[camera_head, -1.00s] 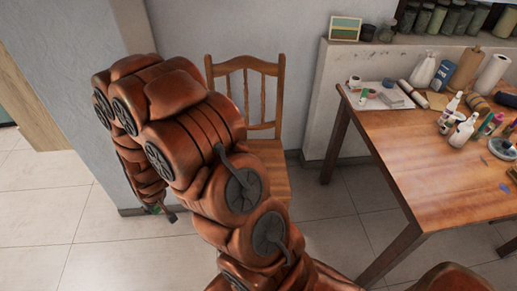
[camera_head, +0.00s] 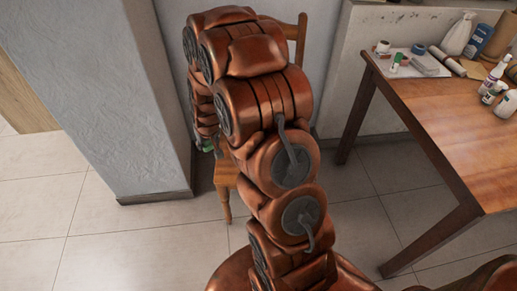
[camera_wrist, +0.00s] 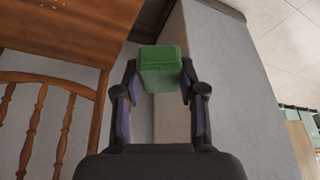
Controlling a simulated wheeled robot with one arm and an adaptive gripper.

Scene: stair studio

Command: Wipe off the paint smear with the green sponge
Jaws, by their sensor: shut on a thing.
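My gripper (camera_wrist: 160,85) is shut on the green sponge (camera_wrist: 160,65), a small block held between the two fingertips in the wrist view. In the head view my own arm hides most of the gripper, and only a small green bit of the sponge (camera_head: 207,146) shows beside the arm, near the grey wall corner. No paint smear can be made out in the current views. The wooden table (camera_head: 470,130) at the right is only partly in frame.
A wooden chair (camera_head: 227,205) stands behind my arm; its slatted back (camera_wrist: 65,125) shows at the left of the wrist view. A grey wall pillar (camera_head: 125,90) is left of the arm. Bottles (camera_head: 490,72) and supplies stand on the table. Floor is clear at lower left (camera_head: 110,245).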

